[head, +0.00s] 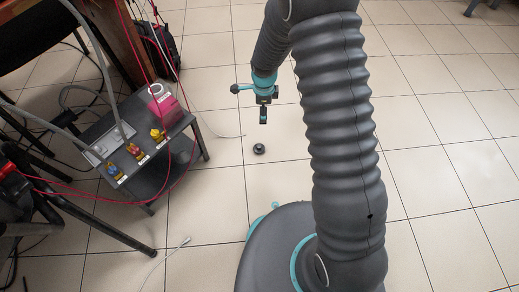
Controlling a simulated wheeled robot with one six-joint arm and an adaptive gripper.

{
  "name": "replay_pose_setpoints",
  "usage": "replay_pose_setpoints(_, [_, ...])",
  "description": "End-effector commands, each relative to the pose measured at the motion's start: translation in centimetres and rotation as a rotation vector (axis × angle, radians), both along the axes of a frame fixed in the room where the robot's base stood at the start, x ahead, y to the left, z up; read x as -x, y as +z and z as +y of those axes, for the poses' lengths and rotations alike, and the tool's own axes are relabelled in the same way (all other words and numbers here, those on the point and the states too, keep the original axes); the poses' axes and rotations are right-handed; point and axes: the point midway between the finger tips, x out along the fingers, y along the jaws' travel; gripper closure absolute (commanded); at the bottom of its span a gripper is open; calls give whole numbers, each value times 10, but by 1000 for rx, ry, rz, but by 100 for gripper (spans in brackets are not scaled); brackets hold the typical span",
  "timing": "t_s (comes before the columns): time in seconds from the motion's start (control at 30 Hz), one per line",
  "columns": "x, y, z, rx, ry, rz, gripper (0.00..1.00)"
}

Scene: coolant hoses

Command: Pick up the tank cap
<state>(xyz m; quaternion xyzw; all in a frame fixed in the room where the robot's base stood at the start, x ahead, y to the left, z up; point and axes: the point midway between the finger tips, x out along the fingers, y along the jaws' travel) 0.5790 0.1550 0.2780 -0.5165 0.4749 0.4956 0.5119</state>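A small dark round cap (259,149), which looks like the tank cap, lies on the tiled floor in the head view. My gripper (263,118) points down above it and appears a little farther back in the picture. A gap shows between the gripper's tip and the cap, and they do not touch. The fingers are small and dark and look like one narrow block, so I cannot tell whether they are open or shut. No object is visible in them.
A low dark table (182,125) at the left bears a grey block, several coloured fittings and a pink container (162,98). Red and grey hoses run around it. A loose hose end (184,241) lies on the floor. A backpack (160,48) stands behind. Floor at right is clear.

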Motion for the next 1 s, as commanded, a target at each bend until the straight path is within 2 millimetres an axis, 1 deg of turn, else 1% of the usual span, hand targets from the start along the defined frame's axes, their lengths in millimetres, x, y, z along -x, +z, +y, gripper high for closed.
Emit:
replay_pose_setpoints(0.03, [1,-27,5,3,-39,19,18])
replay_pose_setpoints(0.1, [2,-52,11,5,-96,33,18])
replay_pose_setpoints(0.2, [3,-79,17,7,-161,47,18])
replay_pose_setpoints(0.3, [5,-96,20,10,-199,57,18])
replay_pose_setpoints(0.47, [6,-114,22,12,-222,61,18])
replay_pose_setpoints(0.8, [6,-173,20,12,-222,61,18])
replay_pose_setpoints(0.9, [5,-183,20,11,-222,60,18])
replay_pose_setpoints(1.0, [5,-188,20,11,-222,60,18])
